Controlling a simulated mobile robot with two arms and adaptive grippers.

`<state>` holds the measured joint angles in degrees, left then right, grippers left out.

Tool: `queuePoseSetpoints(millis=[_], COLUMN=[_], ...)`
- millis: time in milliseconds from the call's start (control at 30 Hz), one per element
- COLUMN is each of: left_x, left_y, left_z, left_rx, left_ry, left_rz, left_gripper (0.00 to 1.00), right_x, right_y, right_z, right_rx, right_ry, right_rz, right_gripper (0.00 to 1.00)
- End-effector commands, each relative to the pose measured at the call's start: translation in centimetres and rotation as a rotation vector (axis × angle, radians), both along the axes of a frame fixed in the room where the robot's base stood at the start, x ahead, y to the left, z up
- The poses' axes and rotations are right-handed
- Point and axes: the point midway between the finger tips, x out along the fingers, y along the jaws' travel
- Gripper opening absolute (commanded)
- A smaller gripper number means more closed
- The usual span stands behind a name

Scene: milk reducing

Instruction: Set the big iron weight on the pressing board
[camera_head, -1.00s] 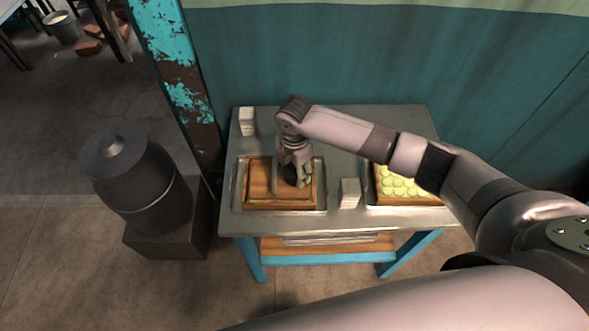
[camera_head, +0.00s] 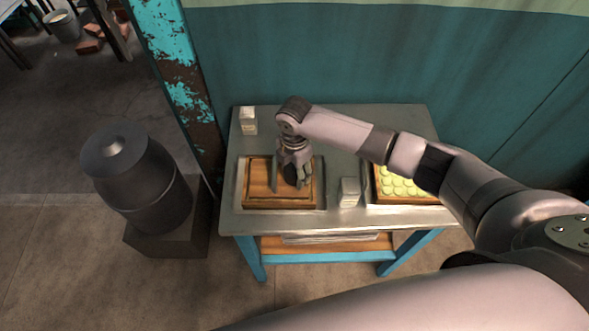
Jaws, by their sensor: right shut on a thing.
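The pressing board (camera_head: 258,178) is a brown wooden board in a shallow metal tray on the left half of the table. My right gripper (camera_head: 292,180) reaches down over the board's right half and is shut on a dark rounded thing, which I take for the big iron weight (camera_head: 291,172). The fingers hide most of the weight. I cannot tell whether its underside touches the board. My left gripper is not in view.
The metal-topped table (camera_head: 340,222) also holds a tray of pale yellow-green rounds (camera_head: 402,185) at right, a small white block (camera_head: 349,191) between the trays and another white block (camera_head: 248,120) at the back left. A dark drum (camera_head: 140,180) stands left of the table.

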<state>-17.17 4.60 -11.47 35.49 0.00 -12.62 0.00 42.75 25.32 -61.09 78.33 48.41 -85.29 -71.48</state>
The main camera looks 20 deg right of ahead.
Motion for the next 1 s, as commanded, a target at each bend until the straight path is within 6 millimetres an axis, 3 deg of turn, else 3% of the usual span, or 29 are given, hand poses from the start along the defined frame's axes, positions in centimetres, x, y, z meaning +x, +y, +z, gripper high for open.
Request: queuePoseSetpoints(millis=[133, 167, 500, 733, 1000], left_x=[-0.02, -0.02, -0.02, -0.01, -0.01], left_y=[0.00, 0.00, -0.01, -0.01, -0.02], left_z=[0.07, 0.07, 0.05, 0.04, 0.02], left_rx=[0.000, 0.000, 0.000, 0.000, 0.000], left_ry=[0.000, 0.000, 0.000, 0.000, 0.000], left_rz=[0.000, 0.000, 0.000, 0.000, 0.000], left_gripper=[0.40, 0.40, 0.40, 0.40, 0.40], right_x=[0.14, 0.14, 0.05, 0.02, -0.04], right_y=[0.08, 0.08, 0.05, 0.02, -0.01], right_z=[0.11, 0.10, -0.03, -0.08, -0.18], right_rx=[0.002, 0.002, 0.001, 0.000, 0.000], right_ry=[-0.004, -0.004, -0.002, -0.001, 0.001], right_rz=[0.000, 0.000, 0.000, 0.000, 0.000], right_gripper=[0.00, 0.51, 0.74, 0.74, 0.92])
